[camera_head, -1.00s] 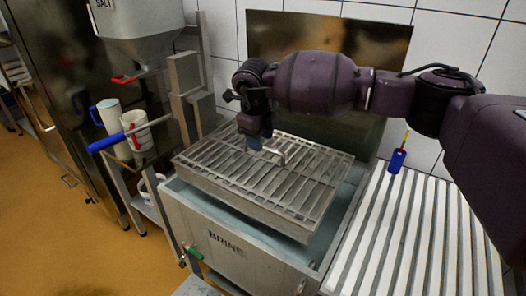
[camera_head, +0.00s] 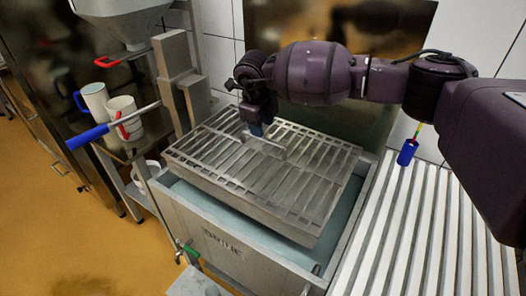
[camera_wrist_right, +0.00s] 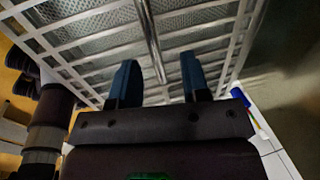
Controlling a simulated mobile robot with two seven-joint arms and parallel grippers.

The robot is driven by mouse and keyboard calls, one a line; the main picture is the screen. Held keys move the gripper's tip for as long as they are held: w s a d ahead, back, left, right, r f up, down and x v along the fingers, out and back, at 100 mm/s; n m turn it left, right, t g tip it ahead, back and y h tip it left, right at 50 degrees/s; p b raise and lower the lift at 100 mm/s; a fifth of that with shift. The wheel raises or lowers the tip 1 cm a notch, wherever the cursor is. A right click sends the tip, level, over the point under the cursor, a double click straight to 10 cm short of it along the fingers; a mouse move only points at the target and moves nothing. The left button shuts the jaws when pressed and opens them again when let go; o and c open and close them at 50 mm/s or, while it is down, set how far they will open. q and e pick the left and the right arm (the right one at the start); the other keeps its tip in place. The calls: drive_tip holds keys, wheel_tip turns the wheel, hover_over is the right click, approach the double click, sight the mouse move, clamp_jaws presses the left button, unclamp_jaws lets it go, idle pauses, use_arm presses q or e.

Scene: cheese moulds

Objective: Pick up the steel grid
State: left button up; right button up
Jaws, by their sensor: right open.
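The steel grid (camera_head: 300,188) is a flat grey rack of bars with a bar handle (camera_head: 268,148) standing on its top. It lies over the brine tank (camera_head: 235,250). My right gripper (camera_head: 257,130) is above the grid at its handle, pointing down. In the right wrist view, the open blue fingers of my right gripper (camera_wrist_right: 158,75) stand apart, with the handle (camera_wrist_right: 150,40) running up the picture in line with the gap. The grid (camera_wrist_right: 80,50) fills the space beyond. Whether the fingers touch the handle cannot be told. My left gripper is not in view.
A white slatted rack (camera_head: 405,235) stands right of the tank, with a small blue tool (camera_head: 407,152) at its back. Grey posts (camera_head: 178,75), two white jugs (camera_head: 110,105) and a blue-handled lever (camera_head: 90,136) are on the left. A dark wall panel stands behind.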

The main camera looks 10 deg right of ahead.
sight(263, 147)
drive_tip(key=shift+w+f, duration=0.2)
drive_tip(key=shift+f, duration=2.5)
clamp_jaws()
drive_tip(key=shift+r, duration=0.1)
drive_tip(key=shift+r, duration=0.1)
